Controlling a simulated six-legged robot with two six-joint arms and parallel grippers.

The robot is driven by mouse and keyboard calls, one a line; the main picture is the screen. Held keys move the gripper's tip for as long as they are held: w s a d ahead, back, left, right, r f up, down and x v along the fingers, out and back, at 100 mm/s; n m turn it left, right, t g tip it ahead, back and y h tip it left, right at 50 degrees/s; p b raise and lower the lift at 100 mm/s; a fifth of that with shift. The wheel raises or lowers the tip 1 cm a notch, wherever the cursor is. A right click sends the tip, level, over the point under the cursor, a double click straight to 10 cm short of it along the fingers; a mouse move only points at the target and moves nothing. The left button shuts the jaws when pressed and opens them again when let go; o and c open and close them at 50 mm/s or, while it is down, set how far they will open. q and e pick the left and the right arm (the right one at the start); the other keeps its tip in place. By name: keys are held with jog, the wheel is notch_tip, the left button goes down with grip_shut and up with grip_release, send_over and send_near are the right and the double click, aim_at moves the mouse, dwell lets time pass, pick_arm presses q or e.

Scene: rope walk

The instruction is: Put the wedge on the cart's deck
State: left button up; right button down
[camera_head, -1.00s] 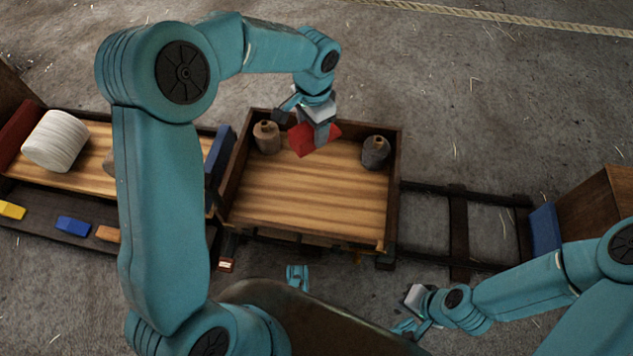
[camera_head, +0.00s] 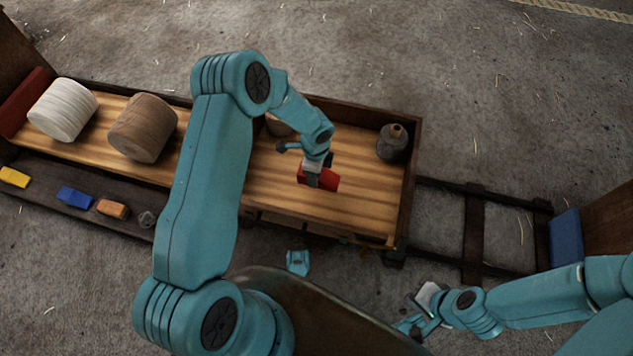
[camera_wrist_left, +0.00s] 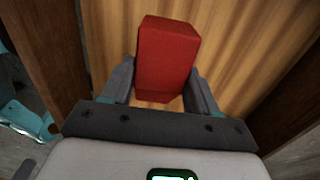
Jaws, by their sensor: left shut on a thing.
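The red wedge (camera_head: 328,182) is held between the fingers of my left gripper (camera_head: 316,174), over the front middle of the cart's deck (camera_head: 365,205). In the left wrist view the wedge (camera_wrist_left: 167,60) sits between both dark fingers, with striped planks behind it. I cannot tell whether it touches the planks. The cart (camera_head: 411,175) has raised dark wooden walls. My left arm hides its left part. My right gripper (camera_head: 415,322) is low at the right, away from the cart and in front of the rails; its finger gap is unclear.
A grey bottle-like thing (camera_head: 392,143) stands at the deck's back right; a brown one (camera_head: 278,127) is partly hidden behind my left arm. White (camera_head: 63,109) and brown (camera_head: 143,127) rolls lie at left, above a shelf of small coloured blocks. Rails (camera_head: 475,230) run right to a blue block (camera_head: 566,238).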

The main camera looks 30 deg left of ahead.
pick_arm(q)
notch_tip(320, 180, down, 5)
jog(key=shift+f+b, duration=0.15)
jog(key=shift+b, duration=0.8)
jog(key=shift+f, duration=0.1)
jog(key=o, duration=1.1)
jog(key=shift+o, duration=0.2)
